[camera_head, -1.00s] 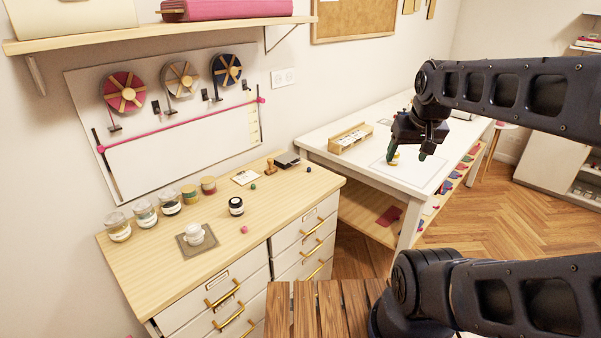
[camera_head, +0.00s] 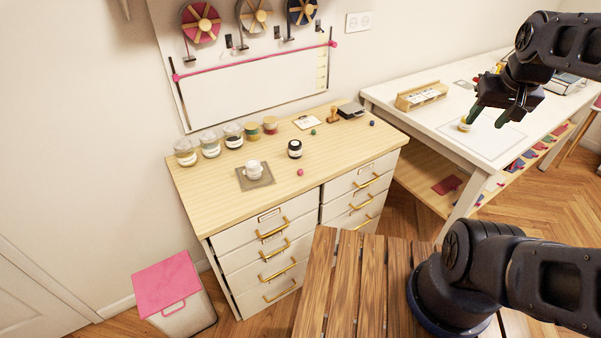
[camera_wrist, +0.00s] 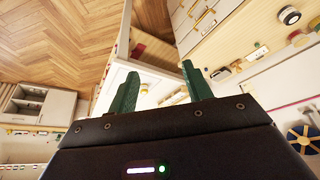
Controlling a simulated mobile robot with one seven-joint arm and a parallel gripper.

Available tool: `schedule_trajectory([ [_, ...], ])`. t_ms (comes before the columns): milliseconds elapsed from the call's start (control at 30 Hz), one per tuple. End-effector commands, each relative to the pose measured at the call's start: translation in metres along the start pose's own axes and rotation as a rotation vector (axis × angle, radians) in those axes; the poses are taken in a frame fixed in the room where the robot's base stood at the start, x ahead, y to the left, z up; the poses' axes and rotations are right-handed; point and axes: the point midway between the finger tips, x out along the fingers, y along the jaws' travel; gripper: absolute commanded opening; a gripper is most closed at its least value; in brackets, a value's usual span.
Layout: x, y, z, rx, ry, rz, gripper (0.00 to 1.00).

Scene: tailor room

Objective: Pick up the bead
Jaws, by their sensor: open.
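Three small round beads lie on the wooden top of the drawer cabinet (camera_head: 215,180) in the head view. A pink bead (camera_head: 300,172) is near the front edge, a green bead (camera_head: 313,132) is farther back, and a dark bead (camera_head: 372,123) is near the right end. My gripper (camera_head: 488,117) is open and empty above the white table, to the right of the cabinet and away from all the beads. Its two green fingers stand apart in the wrist view (camera_wrist: 160,72).
A dark-lidded jar (camera_head: 295,149) stands close behind the pink bead. A white cup (camera_head: 254,169) sits on a grey square mat to its left. Several jars line the cabinet's back. The white table (camera_head: 425,122) is at right. A pink-lidded bin (camera_head: 168,285) stands at lower left.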

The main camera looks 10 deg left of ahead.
Motion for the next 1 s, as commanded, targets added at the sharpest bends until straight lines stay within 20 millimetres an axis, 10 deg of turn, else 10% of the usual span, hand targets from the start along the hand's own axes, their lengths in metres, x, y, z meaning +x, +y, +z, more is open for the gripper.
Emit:
schedule_trajectory([
  [467, 0.011, -0.004, -0.004, -0.084, -0.046, 0.019, 0.44],
  [1000, 0.087, -0.055, -0.036, -0.747, -0.297, 0.214, 0.44],
])
